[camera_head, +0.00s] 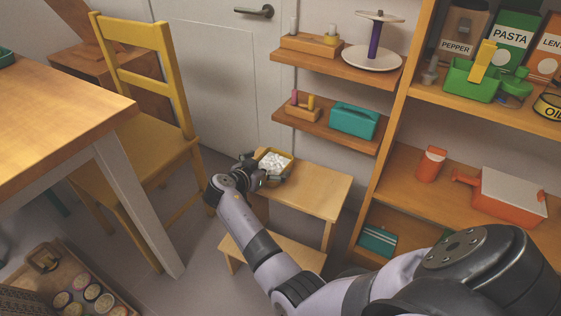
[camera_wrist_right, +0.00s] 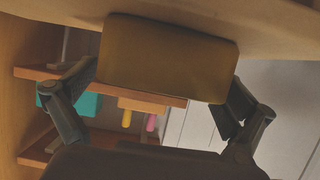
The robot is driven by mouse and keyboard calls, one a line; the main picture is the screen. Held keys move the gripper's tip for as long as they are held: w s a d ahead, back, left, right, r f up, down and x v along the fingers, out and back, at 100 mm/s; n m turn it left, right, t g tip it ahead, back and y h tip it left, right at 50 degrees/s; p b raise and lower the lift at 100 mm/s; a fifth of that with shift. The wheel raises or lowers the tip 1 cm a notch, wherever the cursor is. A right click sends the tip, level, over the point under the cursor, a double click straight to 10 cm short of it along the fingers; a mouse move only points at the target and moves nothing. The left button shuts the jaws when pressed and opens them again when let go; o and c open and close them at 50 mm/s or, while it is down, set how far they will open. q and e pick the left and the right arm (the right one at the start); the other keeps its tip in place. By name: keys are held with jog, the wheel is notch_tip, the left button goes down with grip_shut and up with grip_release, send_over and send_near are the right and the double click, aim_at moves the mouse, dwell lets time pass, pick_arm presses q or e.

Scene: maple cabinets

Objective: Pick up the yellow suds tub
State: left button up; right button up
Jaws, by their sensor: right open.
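The yellow suds tub (camera_head: 291,157), filled with white foam, sits on the upper top of a small two-step wooden stool. My right gripper (camera_head: 262,177) is at the tub's near-left side, low beside its wall. In the right wrist view the tub's shaded, brownish wall (camera_wrist_right: 168,57) fills the space ahead between the two spread fingers (camera_wrist_right: 160,105). The right gripper is open, one finger toward each side of the tub; I cannot tell whether either finger touches it. The gripper hides part of the tub's near side in the head view. My left gripper is not in view.
The stool (camera_head: 320,190) has bare top to the tub's right. A yellow chair (camera_head: 150,90) stands to the left, near a wooden table (camera_head: 60,110). Wall shelves with a teal caddy (camera_head: 353,121) hang behind. A stocked shelf unit (camera_head: 400,160) stands at right.

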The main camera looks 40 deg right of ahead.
jog(key=shift+a, duration=0.15)
jog(key=shift+c, duration=0.6)
jog(key=c, duration=1.2)
